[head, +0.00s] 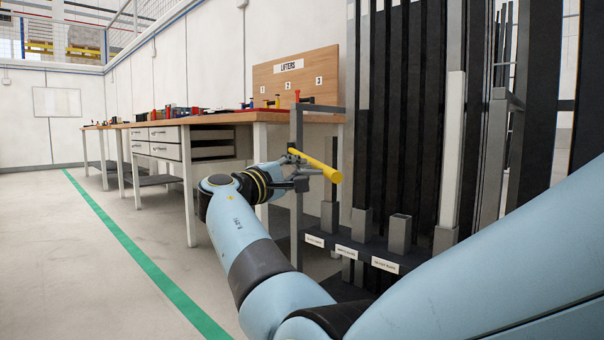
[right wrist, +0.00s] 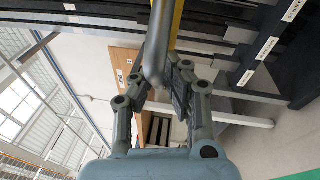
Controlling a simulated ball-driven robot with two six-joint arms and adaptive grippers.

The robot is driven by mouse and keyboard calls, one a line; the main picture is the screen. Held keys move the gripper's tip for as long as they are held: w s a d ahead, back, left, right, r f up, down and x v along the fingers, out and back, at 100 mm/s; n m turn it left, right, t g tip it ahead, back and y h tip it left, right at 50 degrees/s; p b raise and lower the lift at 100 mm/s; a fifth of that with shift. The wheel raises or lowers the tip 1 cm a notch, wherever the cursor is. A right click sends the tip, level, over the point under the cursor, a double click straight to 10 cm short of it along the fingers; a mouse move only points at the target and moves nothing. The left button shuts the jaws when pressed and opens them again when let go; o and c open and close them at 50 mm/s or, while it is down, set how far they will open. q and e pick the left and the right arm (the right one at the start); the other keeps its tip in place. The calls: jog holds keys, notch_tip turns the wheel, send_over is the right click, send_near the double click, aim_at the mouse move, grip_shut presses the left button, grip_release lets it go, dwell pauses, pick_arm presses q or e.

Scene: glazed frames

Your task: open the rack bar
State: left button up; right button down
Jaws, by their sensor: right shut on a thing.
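The rack bar (head: 322,168) is a yellow bar at the front of the rack (head: 385,120), at its left grey post (head: 298,215). Its yellow end points toward me and to the right. In the right wrist view the yellow bar (right wrist: 177,22) runs up beside a grey bent rod (right wrist: 157,50). My right gripper (head: 298,164) is at the bar's left part and shut on it. In the right wrist view its fingers (right wrist: 160,88) stand on both sides of the grey rod; the exact contact is partly hidden. My left gripper is not in view.
Tall dark and grey profiles stand in the rack, above a dark base with white labels (head: 385,265). A long workbench (head: 215,118) with a "LIFTERS" board (head: 295,80) is behind my gripper. The floor to the left, with a green line (head: 130,245), is clear.

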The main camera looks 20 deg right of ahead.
jog(key=shift+r, duration=0.15)
jog(key=c, duration=1.4)
grip_release()
